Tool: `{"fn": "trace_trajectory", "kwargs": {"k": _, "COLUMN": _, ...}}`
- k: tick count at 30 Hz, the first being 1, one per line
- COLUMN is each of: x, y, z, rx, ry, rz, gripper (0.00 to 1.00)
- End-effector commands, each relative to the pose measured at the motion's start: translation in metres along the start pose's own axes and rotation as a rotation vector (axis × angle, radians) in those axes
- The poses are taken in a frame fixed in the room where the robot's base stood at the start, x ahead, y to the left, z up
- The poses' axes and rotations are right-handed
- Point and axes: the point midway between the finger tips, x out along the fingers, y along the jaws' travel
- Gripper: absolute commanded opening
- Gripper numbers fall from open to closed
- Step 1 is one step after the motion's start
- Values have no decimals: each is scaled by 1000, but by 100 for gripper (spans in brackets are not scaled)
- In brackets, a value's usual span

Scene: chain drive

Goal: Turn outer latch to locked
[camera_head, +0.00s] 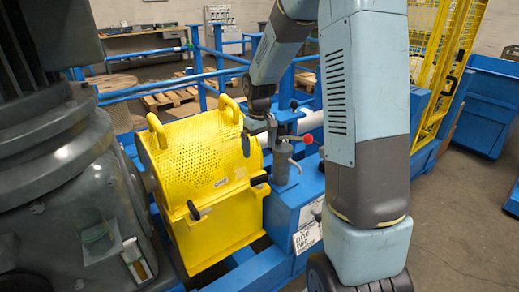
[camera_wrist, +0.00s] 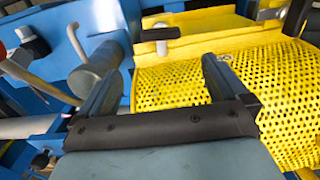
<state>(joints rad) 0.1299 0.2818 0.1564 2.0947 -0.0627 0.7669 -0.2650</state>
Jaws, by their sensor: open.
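The yellow perforated guard (camera_head: 205,150) has a black latch handle (camera_head: 198,211) low on its front and another black latch handle (camera_head: 259,180) at its right lower edge. I cannot tell for certain which is the outer latch, or whether either is locked. In the wrist view, a black T-shaped latch handle (camera_wrist: 160,33) stands on the guard's yellow flange, beyond the fingers. My gripper (camera_wrist: 160,62) is open and empty, with its fingers spread below that handle and apart from it.
A grey cylinder with a red-knobbed lever (camera_head: 307,139) stands on the blue frame (camera_head: 290,205) just right of the guard. Blue rails (camera_head: 150,88) run behind. A large dark machine housing (camera_head: 65,200) fills the left. Open floor (camera_head: 470,230) lies at right.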

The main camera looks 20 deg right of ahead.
Motion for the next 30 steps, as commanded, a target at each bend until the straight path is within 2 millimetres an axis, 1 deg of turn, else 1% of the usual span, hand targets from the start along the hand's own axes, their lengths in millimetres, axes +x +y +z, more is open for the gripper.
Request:
{"fn": "trace_trajectory", "kwargs": {"k": 6, "x": 0, "y": 0, "z": 0, "rx": 6, "ry": 0, "rz": 0, "gripper": 100}}
{"fn": "trace_trajectory", "kwargs": {"k": 11, "x": -1, "y": -2, "z": 7, "rx": 93, "ry": -2, "rz": -1, "gripper": 100}}
{"fn": "trace_trajectory", "kwargs": {"k": 14, "x": 3, "y": -1, "z": 8, "rx": 104, "ry": -3, "rz": -1, "gripper": 100}}
{"fn": "trace_trajectory", "kwargs": {"k": 17, "x": 13, "y": -1, "z": 8, "rx": 103, "ry": -5, "rz": -2, "gripper": 100}}
{"fn": "trace_trajectory", "kwargs": {"k": 20, "x": 27, "y": -1, "z": 8, "rx": 102, "ry": -6, "rz": -2, "gripper": 100}}
{"fn": "trace_trajectory", "kwargs": {"k": 30, "x": 88, "y": -2, "z": 8, "rx": 100, "ry": -6, "rz": -2, "gripper": 100}}
